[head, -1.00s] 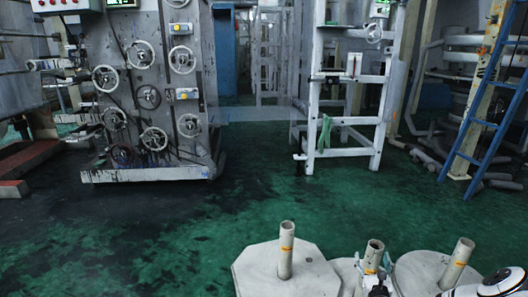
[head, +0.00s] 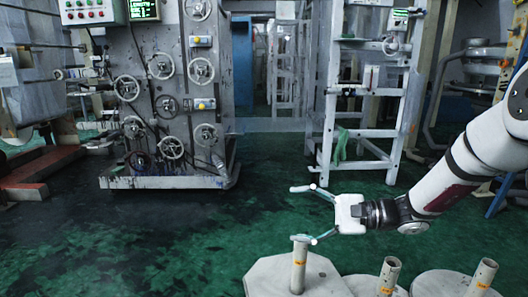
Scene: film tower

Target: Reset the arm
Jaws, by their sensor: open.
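My gripper (head: 316,213) is in the head view, right of the middle, at the end of my white arm reaching in from the right edge. Its two fingers are spread wide and point left, with nothing between them. The lower finger shows just above and beside the top of the leftmost post (head: 299,265); I cannot tell whether they touch.
Posts on pale flat bases (head: 268,277) stand along the bottom edge, with another post (head: 389,275) further right. A grey machine with handwheels (head: 165,95) stands at the back left. A white frame (head: 365,110) stands behind my gripper. The green floor (head: 110,240) at left is clear.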

